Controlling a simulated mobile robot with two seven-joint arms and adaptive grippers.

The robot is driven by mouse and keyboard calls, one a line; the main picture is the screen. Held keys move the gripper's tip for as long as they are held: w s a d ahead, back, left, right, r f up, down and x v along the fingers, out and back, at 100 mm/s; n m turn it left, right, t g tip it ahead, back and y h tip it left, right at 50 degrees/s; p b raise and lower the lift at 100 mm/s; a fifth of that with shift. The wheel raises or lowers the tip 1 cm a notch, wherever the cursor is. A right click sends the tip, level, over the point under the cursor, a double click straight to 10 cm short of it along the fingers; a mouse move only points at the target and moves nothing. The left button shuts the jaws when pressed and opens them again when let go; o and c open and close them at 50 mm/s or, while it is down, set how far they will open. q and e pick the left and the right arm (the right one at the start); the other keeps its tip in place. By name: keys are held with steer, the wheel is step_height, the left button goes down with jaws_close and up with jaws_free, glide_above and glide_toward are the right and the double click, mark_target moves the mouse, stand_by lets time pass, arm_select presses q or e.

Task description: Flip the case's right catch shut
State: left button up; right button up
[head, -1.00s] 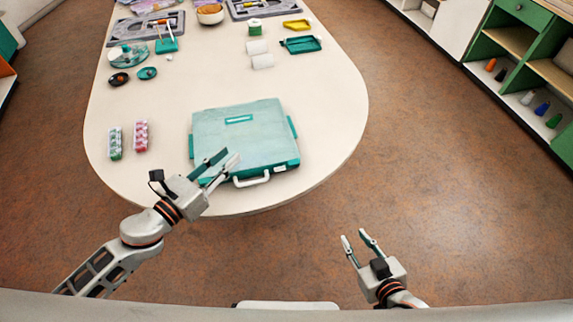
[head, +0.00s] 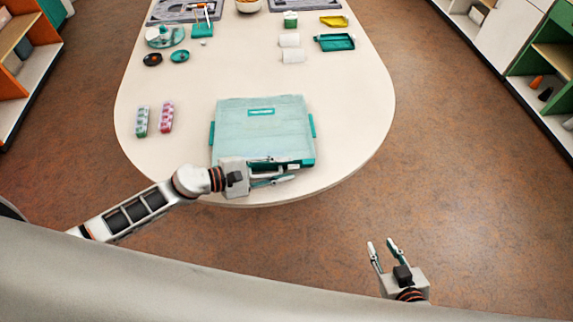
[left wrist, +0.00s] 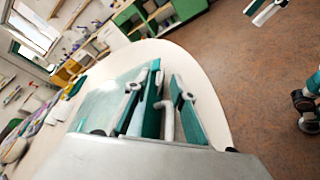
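The teal case (head: 262,125) lies closed-looking on the near end of the table, with its front edge toward me. My left gripper (head: 294,169) is at the front edge, its fingers pointing right along it toward the right front corner. The fingers are apart, one above the other. In the left wrist view, the white handle (left wrist: 168,120) shows between the open fingers (left wrist: 168,84), and the pale lid (left wrist: 103,103) lies to their left. The right catch is mostly hidden by the fingers, so its position is unclear. My right gripper (head: 382,244) is open and empty, away from the table.
Two bead strips, one green-grey (head: 142,121) and one pink (head: 166,117), lie left of the case. A teal tray (head: 336,42), a yellow tray (head: 334,20) and white rolls (head: 292,55) are farther back. The table (head: 350,110) is clear right of the case.

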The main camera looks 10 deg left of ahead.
arm_select(q)
steer(key=shift+w+d+f, duration=0.15)
steer(key=shift+w+d, duration=0.2)
steer(key=shift+d, duration=0.2)
jaws_close()
steer(key=shift+w+n+g+p, duration=0.2)
steer(key=shift+n+g+p, duration=0.1)
steer(key=shift+n+g, duration=0.15)
jaws_free()
steer(key=shift+a, duration=0.1)
steer(key=v, duration=1.2)
steer(key=shift+s, duration=0.1)
